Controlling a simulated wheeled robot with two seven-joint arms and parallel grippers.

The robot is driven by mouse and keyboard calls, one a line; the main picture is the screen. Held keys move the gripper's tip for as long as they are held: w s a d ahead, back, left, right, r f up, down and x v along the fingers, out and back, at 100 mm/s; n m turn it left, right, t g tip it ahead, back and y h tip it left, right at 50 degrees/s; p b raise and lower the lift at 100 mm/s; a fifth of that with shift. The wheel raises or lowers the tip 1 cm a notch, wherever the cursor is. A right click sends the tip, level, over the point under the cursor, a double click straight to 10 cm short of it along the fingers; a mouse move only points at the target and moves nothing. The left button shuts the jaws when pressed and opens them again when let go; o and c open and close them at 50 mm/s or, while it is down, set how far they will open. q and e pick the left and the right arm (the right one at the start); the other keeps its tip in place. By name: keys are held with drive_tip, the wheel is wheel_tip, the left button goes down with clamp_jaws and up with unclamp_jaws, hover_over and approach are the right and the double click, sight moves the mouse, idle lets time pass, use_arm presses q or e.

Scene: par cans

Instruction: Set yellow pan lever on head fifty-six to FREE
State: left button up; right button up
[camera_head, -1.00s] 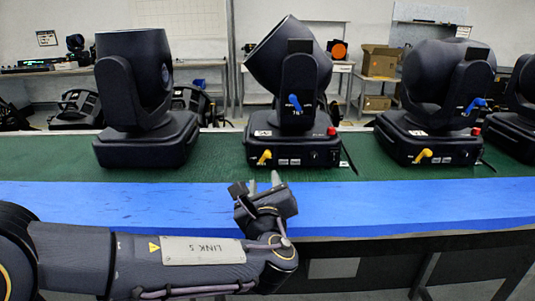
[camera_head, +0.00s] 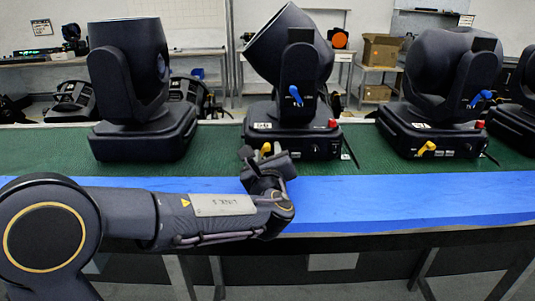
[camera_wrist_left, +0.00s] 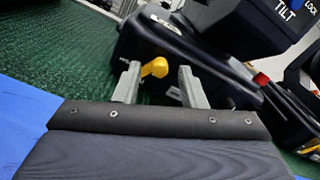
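The middle moving head (camera_head: 291,80) stands on the green mat with a yellow pan lever (camera_head: 265,148) low on the left of its base front. A blue tilt lever (camera_head: 296,95) is on its yoke. My left gripper (camera_head: 262,158) is just in front of that base, at the yellow lever. In the left wrist view the yellow lever (camera_wrist_left: 155,67) shows between the two grey fingers (camera_wrist_left: 158,84), which are apart, closer to the left finger. Whether a finger touches it I cannot tell. The head's number is too small to read. My right gripper is not in view.
Another head (camera_head: 436,85) with its own yellow lever (camera_head: 426,149) stands to the right, and a dark head (camera_head: 133,85) to the left. A red knob (camera_head: 333,123) sits on the middle base.

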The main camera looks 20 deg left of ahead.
use_arm(q)
clamp_jaws()
drive_tip(key=shift+a+f+n+b, duration=0.15)
drive_tip(key=shift+n+b, duration=0.25)
drive_tip(key=shift+b, duration=0.45)
drive_tip(key=n+b, duration=0.3)
drive_tip(key=b, duration=0.1)
drive_tip(key=a+n+b, duration=0.1)
drive_tip(key=n+b, duration=0.2)
drive_tip(key=b, duration=0.2)
drive_tip(key=a+n+b, duration=0.1)
drive_tip(key=n+b, duration=0.1)
drive_tip(key=b, duration=0.3)
drive_tip(key=shift+s+n, duration=0.35)
drive_tip(key=shift+n, duration=0.05)
drive_tip(key=shift+s+a+n+b, duration=0.1)
drive_tip(key=shift+a+n+b, duration=0.1)
drive_tip(key=shift+n+b, duration=0.5)
drive_tip(key=shift+a+n+b, duration=0.15)
drive_tip(key=shift+n+b, duration=0.45)
drive_tip(key=shift+b, duration=0.1)
unclamp_jaws()
drive_tip(key=shift+r, duration=0.2)
